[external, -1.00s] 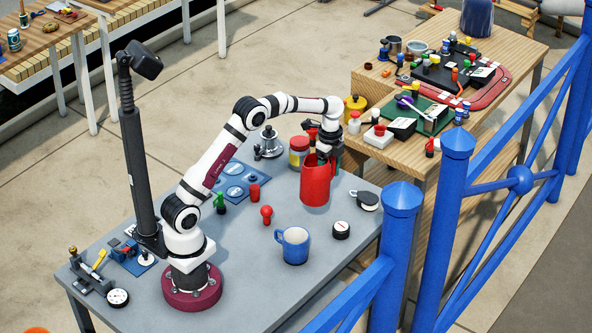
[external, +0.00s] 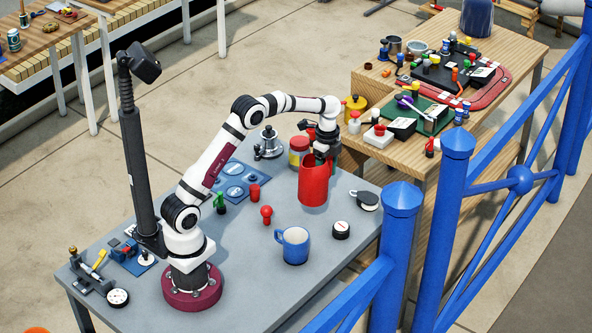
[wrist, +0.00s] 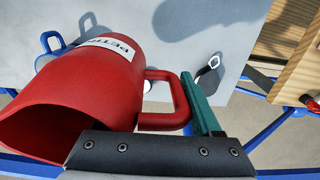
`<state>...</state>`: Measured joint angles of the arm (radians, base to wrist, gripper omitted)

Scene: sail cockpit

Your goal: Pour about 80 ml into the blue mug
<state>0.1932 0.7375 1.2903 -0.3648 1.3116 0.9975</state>
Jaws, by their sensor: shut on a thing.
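A red jug (external: 314,184) with an open top hangs from my gripper (external: 323,152) near the table's right end. In the wrist view the jug (wrist: 110,75) fills the left side, with a white label reading "PETR" and a loop handle. My gripper (wrist: 192,128) is shut on this handle. I cannot tell how high the jug's base is above the table. The blue mug (external: 293,246) stands upright and apart from the jug, nearer the camera, with a pale inside. Part of the mug (wrist: 51,41) shows behind the jug in the wrist view. The jug's contents are hidden.
A round black-and-white gauge (external: 341,230) lies right of the mug, and a dark lidded item (external: 365,200) lies beyond it. A red knob-shaped piece (external: 266,214) stands left. A red-lidded jar (external: 299,150) is behind the jug. Blue railings (external: 400,245) run close to the table's right side.

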